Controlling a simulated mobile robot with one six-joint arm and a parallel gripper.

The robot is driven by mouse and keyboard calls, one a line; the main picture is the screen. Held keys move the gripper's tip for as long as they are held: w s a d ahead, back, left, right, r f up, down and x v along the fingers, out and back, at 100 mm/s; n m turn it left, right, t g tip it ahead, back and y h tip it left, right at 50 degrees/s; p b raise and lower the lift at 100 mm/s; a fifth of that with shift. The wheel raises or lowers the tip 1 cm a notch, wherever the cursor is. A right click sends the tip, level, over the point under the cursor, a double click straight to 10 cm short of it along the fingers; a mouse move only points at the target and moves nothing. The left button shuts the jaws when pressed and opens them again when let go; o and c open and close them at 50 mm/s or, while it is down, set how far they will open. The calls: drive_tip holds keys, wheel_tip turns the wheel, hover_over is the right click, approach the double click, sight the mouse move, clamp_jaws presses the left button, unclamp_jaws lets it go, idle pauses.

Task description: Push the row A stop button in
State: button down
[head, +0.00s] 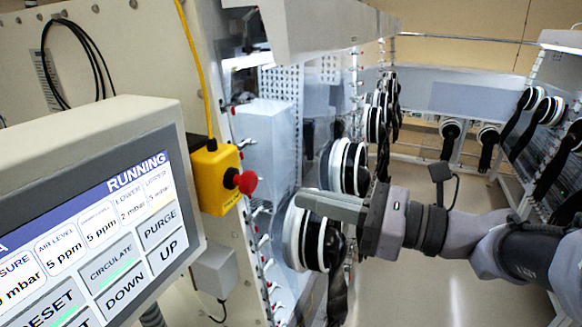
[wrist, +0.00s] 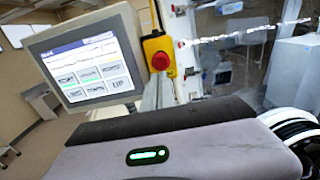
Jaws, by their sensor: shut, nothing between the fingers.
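The stop button is a red mushroom knob (head: 246,182) on the right face of a yellow box (head: 211,178), which is fixed to the cream panel edge. In the wrist view the red knob (wrist: 161,61) shows on the yellow box (wrist: 153,46), above the grey gripper body. My gripper (head: 303,200) is shut and empty. Its fingers point left toward the box, to the right of the knob and slightly lower, with a clear gap between.
A control screen (head: 110,240) reading RUNNING stands left of the box. White glove ports with black gloves (head: 347,165) line the glovebox front behind my gripper. A yellow cable (head: 194,65) rises from the box. The aisle floor (head: 463,285) at right is clear.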

sight(254, 185)
drive_tip(key=p+x, duration=0.2)
drive_tip(key=x, duration=0.5)
drive_tip(key=shift+w+a, duration=0.15)
drive_tip(key=shift+w+a, duration=0.15)
drive_tip(key=shift+a, duration=0.4)
drive_tip(key=shift+w+a, duration=0.1)
drive_tip(key=shift+a, duration=0.2)
drive_tip(key=shift+d, duration=0.1)
